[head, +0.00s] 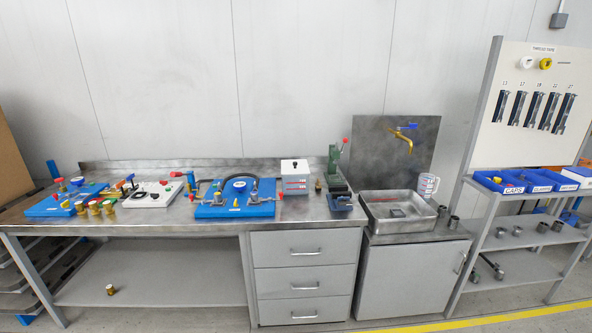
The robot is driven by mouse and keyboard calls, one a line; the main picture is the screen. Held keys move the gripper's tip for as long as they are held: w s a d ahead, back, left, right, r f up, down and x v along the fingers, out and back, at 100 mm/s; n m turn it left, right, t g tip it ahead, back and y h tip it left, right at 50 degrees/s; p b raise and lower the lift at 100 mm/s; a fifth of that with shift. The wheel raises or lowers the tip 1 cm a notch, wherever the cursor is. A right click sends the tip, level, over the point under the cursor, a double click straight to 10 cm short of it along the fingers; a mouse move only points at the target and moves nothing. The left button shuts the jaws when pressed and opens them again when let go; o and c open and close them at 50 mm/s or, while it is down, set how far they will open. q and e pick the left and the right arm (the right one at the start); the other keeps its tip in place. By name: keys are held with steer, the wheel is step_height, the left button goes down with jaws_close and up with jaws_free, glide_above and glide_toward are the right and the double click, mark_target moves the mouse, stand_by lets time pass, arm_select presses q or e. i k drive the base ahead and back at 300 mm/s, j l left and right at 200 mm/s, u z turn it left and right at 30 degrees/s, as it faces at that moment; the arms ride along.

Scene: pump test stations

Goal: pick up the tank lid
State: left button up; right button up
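A white box-shaped tank (296,183) with red markings on its front stands on the steel bench, right of the blue pump board. Its flat pale lid (289,162) appears to lie on top, with a small dark knob on it. Whether the lid is fully seated is too small to tell. Neither of my grippers shows in the head view.
A blue board (235,208) with a dark hose is left of the tank. A small brass part (318,186) and a green press (336,167) stand close on its right. A sink (398,228) is further right. Bare bench lies in front of the tank.

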mark_target(295, 164)
steer(key=i+j+z, duration=0.4)
steer(key=i, duration=0.45)
steer(key=i+j+z, duration=0.35)
steer(key=i+j, duration=0.4)
steer(key=j, duration=0.1)
